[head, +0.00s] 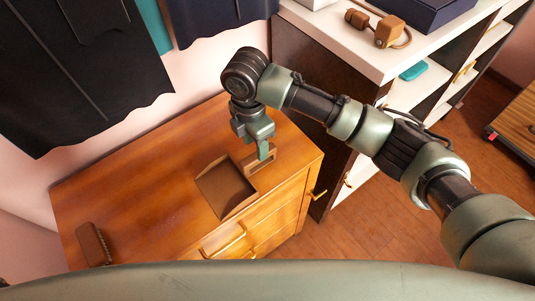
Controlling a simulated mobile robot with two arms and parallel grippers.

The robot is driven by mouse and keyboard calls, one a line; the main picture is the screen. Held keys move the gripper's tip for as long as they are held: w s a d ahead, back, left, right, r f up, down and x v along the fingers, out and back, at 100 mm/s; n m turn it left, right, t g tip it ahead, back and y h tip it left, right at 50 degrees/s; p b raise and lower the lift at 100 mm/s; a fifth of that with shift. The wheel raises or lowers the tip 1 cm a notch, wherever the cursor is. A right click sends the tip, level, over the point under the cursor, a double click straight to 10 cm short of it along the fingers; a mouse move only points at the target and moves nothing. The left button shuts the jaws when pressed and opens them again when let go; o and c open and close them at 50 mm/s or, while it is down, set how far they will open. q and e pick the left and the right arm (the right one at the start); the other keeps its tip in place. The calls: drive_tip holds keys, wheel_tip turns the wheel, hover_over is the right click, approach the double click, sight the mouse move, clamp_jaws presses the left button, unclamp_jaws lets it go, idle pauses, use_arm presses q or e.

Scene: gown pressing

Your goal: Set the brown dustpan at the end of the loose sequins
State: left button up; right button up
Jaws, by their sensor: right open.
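The brown dustpan (224,188) lies on the wooden dresser top near its front edge. Its handle (260,165) points toward the upper right. My right gripper (264,150) is open and points down at the handle; I cannot tell whether its fingers touch the handle. The fingers partly cover the handle. No sequins can be made out on the dresser top. My left gripper is not in view.
A brown brush (93,244) lies at the left end of the dresser (150,185). The dresser top between brush and dustpan looks clear. Dark gowns (90,75) hang above the dresser. A white-topped shelf unit (335,40) stands at the right.

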wheel_tip(320, 180, up, 5)
drive_tip(key=shift+r+b, duration=0.1)
drive_tip(key=shift+b, duration=0.25)
idle(0.4)
